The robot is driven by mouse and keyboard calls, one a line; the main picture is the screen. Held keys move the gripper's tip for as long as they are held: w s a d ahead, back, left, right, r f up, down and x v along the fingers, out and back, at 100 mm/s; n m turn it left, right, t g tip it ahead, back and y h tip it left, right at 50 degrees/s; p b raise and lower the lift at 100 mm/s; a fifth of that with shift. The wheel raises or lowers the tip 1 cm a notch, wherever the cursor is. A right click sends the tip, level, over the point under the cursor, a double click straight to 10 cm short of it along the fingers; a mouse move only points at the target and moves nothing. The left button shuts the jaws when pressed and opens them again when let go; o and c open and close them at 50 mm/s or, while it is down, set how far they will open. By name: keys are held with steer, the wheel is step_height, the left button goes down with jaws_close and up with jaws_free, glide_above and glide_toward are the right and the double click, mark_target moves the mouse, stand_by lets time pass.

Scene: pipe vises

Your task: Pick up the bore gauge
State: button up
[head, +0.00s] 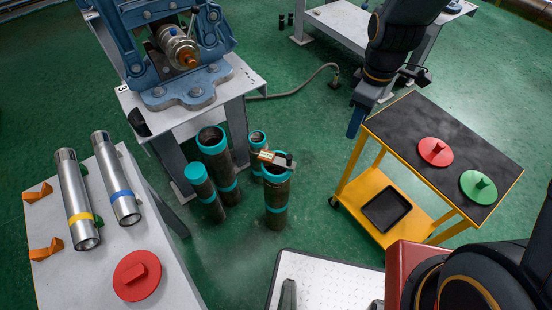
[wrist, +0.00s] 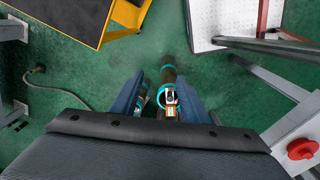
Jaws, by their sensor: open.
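The bore gauge seems to be the small device with an orange-and-white body and a dark end (head: 277,159). It lies across the top of an upright dark pipe with teal bands (head: 276,205). In the wrist view the gauge (wrist: 170,100) shows between my fingers, on the pipe's teal rim, with its lower part hidden by the wrist housing. My gripper (head: 357,120) is open and empty, its blue fingers pointing down. In the head view it is right of and above the gauge, apart from it. Its fingers also show in the wrist view (wrist: 163,98).
Several other teal-banded pipes (head: 215,160) stand close to the left. A grey table (head: 165,250) holds two silver pipes and a red disc. A yellow cart (head: 440,115) with red and green discs stands right. A vise bench (head: 240,80) is behind. A white perforated board (head: 325,285) is in front.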

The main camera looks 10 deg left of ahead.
steer(key=w+a+f+n, duration=0.2)
steer(key=a+f+n, duration=0.6)
steer(key=a+n, duration=0.2)
steer(key=n, duration=0.7)
glide_above(289, 157)
steer(key=shift+g, duration=0.3)
step_height(289, 157, down, 7)
steer(key=shift+a+r+p, duration=0.1)
steer(key=shift+a+p, duration=0.05)
steer(key=shift+p, duration=0.15)
steer(key=shift+a+f+n, duration=0.2)
steer(key=shift+f+n, duration=0.1)
steer(key=shift+f, duration=0.35)
steer(key=shift+d+f+p, duration=0.2)
steer(key=shift+f+p, duration=0.6)
steer(key=shift+f, duration=0.95)
steer(key=shift+d+f+p, duration=0.15)
steer(key=shift+f+p, duration=0.6)
steer(key=shift+f, duration=1)
steer(key=shift+c, duration=0.5)
jaws_close()
